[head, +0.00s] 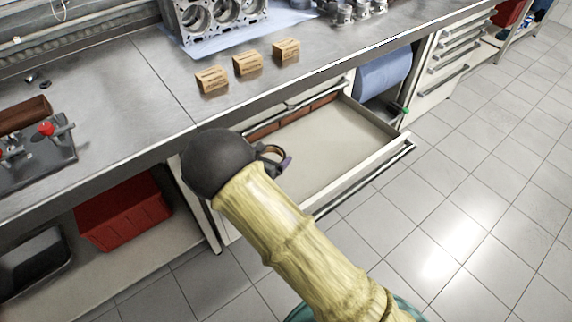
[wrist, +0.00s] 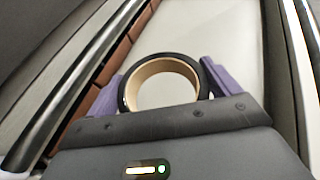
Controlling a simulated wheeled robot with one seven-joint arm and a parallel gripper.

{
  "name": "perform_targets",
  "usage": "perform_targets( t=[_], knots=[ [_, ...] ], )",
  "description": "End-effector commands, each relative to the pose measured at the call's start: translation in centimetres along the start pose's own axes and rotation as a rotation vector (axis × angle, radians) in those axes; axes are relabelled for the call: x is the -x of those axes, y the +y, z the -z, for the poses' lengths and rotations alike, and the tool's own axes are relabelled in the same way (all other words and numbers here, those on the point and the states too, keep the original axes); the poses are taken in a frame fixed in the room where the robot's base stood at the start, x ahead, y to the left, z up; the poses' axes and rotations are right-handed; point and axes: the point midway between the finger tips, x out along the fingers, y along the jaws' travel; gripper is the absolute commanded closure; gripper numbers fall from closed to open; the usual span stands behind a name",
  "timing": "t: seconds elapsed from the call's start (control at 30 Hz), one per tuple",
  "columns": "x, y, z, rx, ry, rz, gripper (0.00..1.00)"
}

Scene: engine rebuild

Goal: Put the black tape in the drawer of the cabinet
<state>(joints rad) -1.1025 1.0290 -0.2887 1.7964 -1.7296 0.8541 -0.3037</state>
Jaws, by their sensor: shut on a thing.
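The black tape (wrist: 124,92) is a roll with a tan inner core. My gripper (wrist: 163,90) is shut on it, with a purple finger on each side of the roll. In the head view the tape (head: 272,152) shows small at the end of my gripper (head: 275,158), partly hidden by my dark wrist. The drawer (head: 330,150) of the cabinet (head: 210,200) is pulled open. The tape is over the left part of the open drawer. I cannot tell how high it is above the drawer floor.
Reddish-brown blocks (head: 265,131) line the back of the drawer. The steel worktop (head: 130,85) overhangs it, with several small wooden boxes (head: 247,63) and an engine block (head: 215,18) on top. A red bin (head: 120,208) sits on the shelf at left. Tiled floor is clear at right.

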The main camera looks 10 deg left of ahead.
Motion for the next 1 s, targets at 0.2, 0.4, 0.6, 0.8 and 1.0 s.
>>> perform_targets(
  t=[0.2,0.4,0.6,0.8,1.0],
  knots=[
    [-1.5,-0.1,3.4,0.001,0.000,0.002,0.35],
    [-1.6,0.0,3.7,-0.001,0.000,0.001,0.35],
    [-1.7,-0.1,4.1,0.001,0.000,0.001,0.35],
    [-2.7,-0.1,6.6,0.002,0.001,0.001,0.35],
    [-3.0,0.0,7.2,0.000,0.000,0.001,0.35]
  ],
)
